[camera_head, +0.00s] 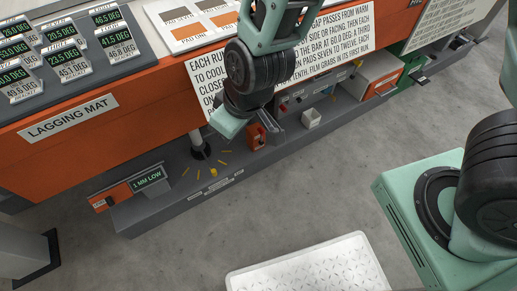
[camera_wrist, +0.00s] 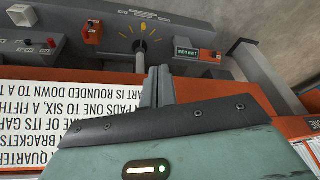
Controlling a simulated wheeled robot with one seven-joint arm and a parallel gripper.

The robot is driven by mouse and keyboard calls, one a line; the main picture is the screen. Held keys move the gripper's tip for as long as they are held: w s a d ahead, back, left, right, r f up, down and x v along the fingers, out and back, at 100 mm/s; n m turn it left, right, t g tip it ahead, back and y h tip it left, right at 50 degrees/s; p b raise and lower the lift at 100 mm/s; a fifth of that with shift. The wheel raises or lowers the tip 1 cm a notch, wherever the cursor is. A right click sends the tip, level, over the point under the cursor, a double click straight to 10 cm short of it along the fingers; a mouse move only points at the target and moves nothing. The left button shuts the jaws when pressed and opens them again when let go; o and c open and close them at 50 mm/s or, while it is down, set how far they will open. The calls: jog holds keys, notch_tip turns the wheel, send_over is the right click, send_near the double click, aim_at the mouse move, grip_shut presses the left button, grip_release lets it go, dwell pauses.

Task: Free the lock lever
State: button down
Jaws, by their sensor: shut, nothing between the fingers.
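No part in view is labelled as the lock lever. My wrist hides the fingertips in the head view.
A "1 MM LOW" display (camera_head: 149,179) sits on the ledge's left. The orange bench front (camera_head: 110,135) and a printed sign (camera_head: 345,30) lie close around my arm. A white box (camera_head: 311,118) is to the right. A pale tread plate (camera_head: 308,268) lies on the open floor.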

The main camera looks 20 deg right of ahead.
jog(key=w+d+f+n+t+b, duration=0.3)
jog(key=f+b, duration=0.7)
jog(key=f, duration=0.5)
jog(key=w+d+f+n+t+h+b, duration=0.1)
jog(key=w+d+f+n+t+b, duration=0.2)
jog(key=f, duration=1.2)
jog(key=w+d+f+n+t+h+b, duration=0.1)
jog(key=w+d+f+n+t+b, duration=0.3)
jog(key=f+b, duration=1.1)
jog(key=w+n+t+b, duration=0.2)
jog(key=w+n+t, duration=0.1)
jog(key=t, duration=0.3)
jog(key=shift+w+f+n+b, duration=0.2)
jog(key=shift+w+n+b, duration=0.1)
jog(key=shift+w, duration=0.3)
jog(key=shift+d, duration=0.1)
jog(key=w+d+r+b, duration=0.2)
jog(key=w+b, duration=0.5)
jog(key=w, duration=0.4)
jog(key=shift+d, duration=0.7)
jog(key=shift+r, duration=0.1)
